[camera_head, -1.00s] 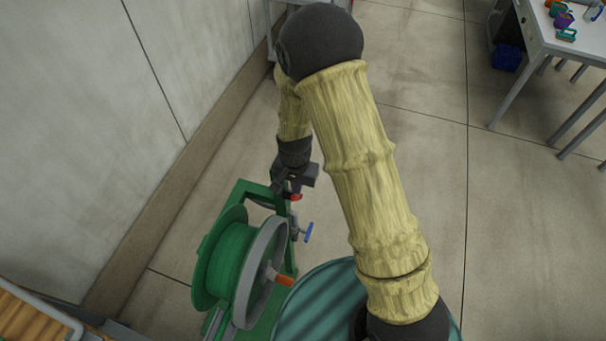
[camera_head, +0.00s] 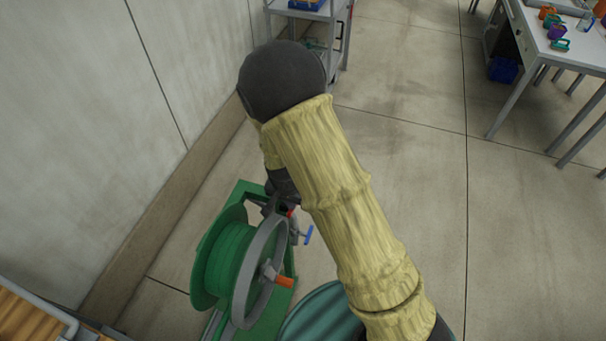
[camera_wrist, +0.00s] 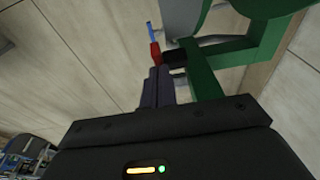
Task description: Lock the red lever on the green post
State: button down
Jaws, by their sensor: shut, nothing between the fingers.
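The red lever (camera_wrist: 155,53) shows in the wrist view just beyond the tips of my shut, empty gripper (camera_wrist: 157,70). The fingertips are close to it; I cannot tell whether they touch. A black piece (camera_wrist: 174,56) sits between the lever and the green post (camera_wrist: 204,78). In the head view only a small red bit of the lever (camera_head: 291,212) shows, beside the green frame (camera_head: 243,190). My arm hides most of that spot, and the fingers are not clear there.
A green hose reel (camera_head: 222,262) with a grey wheel (camera_head: 243,300) and orange handle (camera_head: 284,281) stands close by. A blue handle (camera_head: 308,235) sticks out right of the lever. A wall is at left. The floor to the right is clear up to a table (camera_head: 540,50).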

aim_at(289, 214)
jog(key=shift+s+a+f+b, duration=0.25)
jog(key=shift+s+f+b, duration=0.15)
jog(key=shift+s+f, duration=0.3)
jog(key=shift+s+a+f+b, duration=0.15)
jog(key=shift+f+b, duration=0.1)
jog(key=shift+f, duration=0.25)
jog(key=shift+s+f+b, duration=0.15)
jog(key=shift+f+b, duration=0.1)
jog(key=shift+f, duration=0.2)
jog(key=shift+s+f+b, duration=0.4)
jog(key=shift+s+f, duration=0.3)
jog(key=r+p, duration=0.2)
jog(key=r, duration=0.1)
jog(key=r+p, duration=0.2)
jog(key=shift+w+a+r, duration=0.1)
jog(key=shift+w+r, duration=0.05)
jog(key=shift+w, duration=0.25)
jog(key=s+a+r+b, duration=0.1)
jog(key=s+a+b, duration=0.1)
jog(key=s, duration=0.7)
jog(key=shift+a+r, duration=0.3)
jog(key=shift+a, duration=0.3)
